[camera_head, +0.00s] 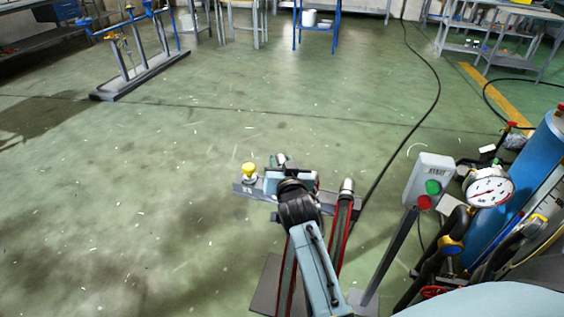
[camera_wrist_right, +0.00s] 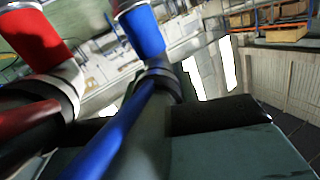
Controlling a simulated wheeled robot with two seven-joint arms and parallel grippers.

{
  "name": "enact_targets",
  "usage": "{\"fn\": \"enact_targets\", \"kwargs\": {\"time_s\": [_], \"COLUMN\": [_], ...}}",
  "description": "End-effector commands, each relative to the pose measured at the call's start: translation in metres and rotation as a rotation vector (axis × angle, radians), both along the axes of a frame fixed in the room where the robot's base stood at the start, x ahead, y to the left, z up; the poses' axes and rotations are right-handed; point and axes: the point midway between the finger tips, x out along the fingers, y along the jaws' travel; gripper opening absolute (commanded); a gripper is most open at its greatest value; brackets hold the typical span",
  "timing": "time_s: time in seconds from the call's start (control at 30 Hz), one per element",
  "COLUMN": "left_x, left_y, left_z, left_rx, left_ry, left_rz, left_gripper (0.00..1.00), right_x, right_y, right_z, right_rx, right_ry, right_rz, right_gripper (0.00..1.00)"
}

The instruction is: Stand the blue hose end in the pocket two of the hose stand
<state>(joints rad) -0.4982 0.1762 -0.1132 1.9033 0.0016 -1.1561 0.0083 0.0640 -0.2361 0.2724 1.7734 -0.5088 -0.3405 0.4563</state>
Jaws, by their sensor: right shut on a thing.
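My right gripper (camera_head: 290,176) is over the middle of the grey hose stand (camera_head: 242,188) in the head view. In the right wrist view its dark-padded fingers (camera_wrist_right: 150,118) are shut on the hose with the blue hose end (camera_wrist_right: 141,32), just below its metal collar. A red hose end (camera_wrist_right: 32,38) is beside it on the left. In the head view a metal-tipped hose end (camera_head: 346,186) with a red-striped hose is upright at the stand's right part. The gripper hides the stand's middle, so I cannot tell whether the blue end is in a pocket. My left gripper is not in view.
A yellow knob (camera_head: 249,170) is at the stand's left end. A grey switch box (camera_head: 430,178) on a post, a pressure gauge (camera_head: 489,187) and a blue cylinder (camera_head: 528,190) crowd the right.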

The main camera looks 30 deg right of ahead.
Motion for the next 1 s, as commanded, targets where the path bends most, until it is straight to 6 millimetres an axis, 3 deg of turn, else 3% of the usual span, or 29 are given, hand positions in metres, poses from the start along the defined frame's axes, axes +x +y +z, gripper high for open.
{"fn": "enact_targets", "kwargs": {"time_s": [1.0], "left_x": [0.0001], "left_y": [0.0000], "left_z": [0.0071], "left_rx": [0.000], "left_ry": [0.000], "left_rz": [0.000], "left_gripper": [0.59], "right_x": [0.0005], "right_y": [0.0002], "right_z": [0.0023], "right_rx": [-0.001], "right_ry": [-0.005], "right_rz": [0.001], "right_gripper": [0.00]}}
